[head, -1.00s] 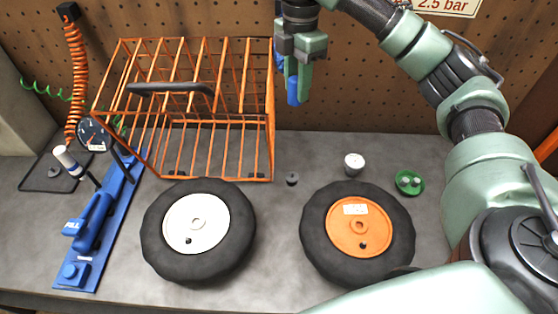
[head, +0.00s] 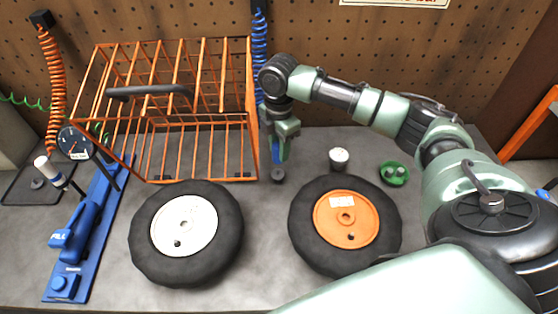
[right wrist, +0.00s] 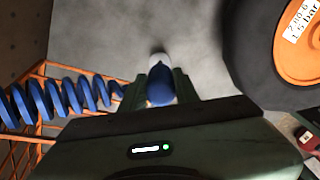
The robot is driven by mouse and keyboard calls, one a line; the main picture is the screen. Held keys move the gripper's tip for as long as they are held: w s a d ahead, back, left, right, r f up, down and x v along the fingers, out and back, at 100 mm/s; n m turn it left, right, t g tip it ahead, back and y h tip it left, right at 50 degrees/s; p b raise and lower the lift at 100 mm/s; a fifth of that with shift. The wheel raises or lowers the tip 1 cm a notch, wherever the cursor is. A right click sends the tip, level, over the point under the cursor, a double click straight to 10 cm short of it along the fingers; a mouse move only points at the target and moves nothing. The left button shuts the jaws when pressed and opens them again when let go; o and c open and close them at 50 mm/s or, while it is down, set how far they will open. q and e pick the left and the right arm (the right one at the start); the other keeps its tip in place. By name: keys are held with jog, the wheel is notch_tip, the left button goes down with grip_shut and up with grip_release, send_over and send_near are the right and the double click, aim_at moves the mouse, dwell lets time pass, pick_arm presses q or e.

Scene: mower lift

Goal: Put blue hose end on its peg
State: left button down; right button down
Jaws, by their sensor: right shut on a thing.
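My right gripper (head: 279,158) is shut on the blue hose end (head: 281,148), which points down between its fingers. In the right wrist view the hose end (right wrist: 160,90) sits between the two green fingertips, with a whitish piece at its far end. The coiled blue hose (head: 260,45) hangs at the pegboard; its coils (right wrist: 60,98) also show in the right wrist view. A small dark grey round piece (head: 278,175), possibly the peg, stands on the bench just below the gripper. I cannot tell whether the hose end touches it. My left gripper is not in view.
An orange wire basket (head: 200,121) stands close left of the gripper. A white-hubbed wheel (head: 147,252) and an orange-hubbed wheel (head: 303,250) lie in front. A white cup (head: 339,159) and green dish (head: 394,173) are to the right. A blue lever tool (head: 95,205) lies left.

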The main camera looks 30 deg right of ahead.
aim_at(279, 163)
notch_tip(279, 163, down, 3)
jog(key=shift+r, duration=0.1)
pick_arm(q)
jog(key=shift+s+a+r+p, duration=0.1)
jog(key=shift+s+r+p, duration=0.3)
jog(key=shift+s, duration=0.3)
pick_arm(e)
jog(key=shift+f, duration=1.8)
jog(key=c, duration=1.1)
grip_release()
jog(key=shift+f, duration=0.1)
jog(key=shift+o, duration=0.2)
notch_tip(279, 163, up, 12)
jog(key=shift+r+b, duration=0.15)
jog(key=shift+b, duration=1)
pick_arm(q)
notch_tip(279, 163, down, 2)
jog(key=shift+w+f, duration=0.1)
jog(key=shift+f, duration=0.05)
